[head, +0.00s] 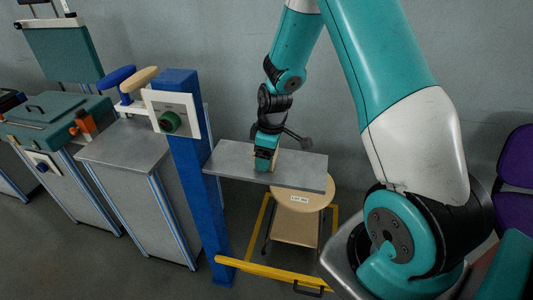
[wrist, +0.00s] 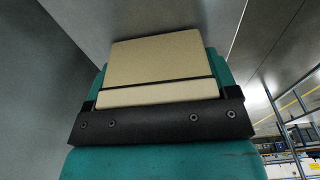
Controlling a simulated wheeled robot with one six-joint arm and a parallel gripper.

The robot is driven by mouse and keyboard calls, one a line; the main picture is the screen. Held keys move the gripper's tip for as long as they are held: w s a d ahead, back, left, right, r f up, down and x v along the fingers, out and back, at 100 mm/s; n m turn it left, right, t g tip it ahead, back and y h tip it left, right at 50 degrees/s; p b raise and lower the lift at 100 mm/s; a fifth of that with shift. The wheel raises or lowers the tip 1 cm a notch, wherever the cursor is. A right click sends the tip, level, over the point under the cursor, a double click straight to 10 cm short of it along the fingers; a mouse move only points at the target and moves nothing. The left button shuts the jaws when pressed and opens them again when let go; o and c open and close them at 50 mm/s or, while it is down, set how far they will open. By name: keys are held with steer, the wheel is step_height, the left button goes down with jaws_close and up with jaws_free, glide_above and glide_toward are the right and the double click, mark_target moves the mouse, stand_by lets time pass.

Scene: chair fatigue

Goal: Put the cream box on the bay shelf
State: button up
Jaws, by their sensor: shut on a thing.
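The cream box (wrist: 158,62) is between the jaws of my gripper in the wrist view, with a dark line across its near part. My gripper (head: 265,160) is shut on it, pointing down at the grey shelf (head: 228,161) beside the blue post. In the head view only a thin cream edge (head: 276,160) shows beside the gripper. The gripper and box overlap the middle of the shelf in that view. In the wrist view a grey surface (wrist: 195,18) lies right behind the box. I cannot tell whether the box touches it.
A round wooden stool (head: 315,194) with a label stands below the shelf, inside a yellow frame (head: 275,272). The blue post (head: 188,150) carries a white panel with a green knob. Grey cabinets (head: 135,160) stand at left. Purple chair parts (head: 517,165) are at right.

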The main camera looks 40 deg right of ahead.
steer(key=o, duration=0.9)
steer(key=shift+f, duration=0.15)
steer(key=r, duration=0.7)
steer(key=s+d+r, duration=0.1)
steer(key=r, duration=0.3)
steer(key=shift+r, duration=0.2)
steer(key=shift+a+r, duration=0.15)
steer(key=shift+r, duration=0.2)
steer(key=s+a+r+y, duration=0.1)
steer(key=s+a+r, duration=0.2)
steer(key=a, duration=0.3)
steer(key=s+a+r, duration=0.2)
steer(key=a+r, duration=0.1)
steer(key=a, duration=0.3)
steer(key=s+a+r+y, duration=0.1)
steer(key=s+a+r, duration=0.1)
steer(key=s+a, duration=0.3)
steer(key=s+a+r+g+y, duration=0.1)
steer(key=s+a+r, duration=0.1)
steer(key=s+a, duration=0.4)
steer(key=s, duration=0.5)
steer(key=shift+s+r+m, duration=0.2)
steer(key=shift+r+m, duration=0.1)
steer(key=shift+r, duration=0.1)
steer(key=shift+d, duration=0.1)
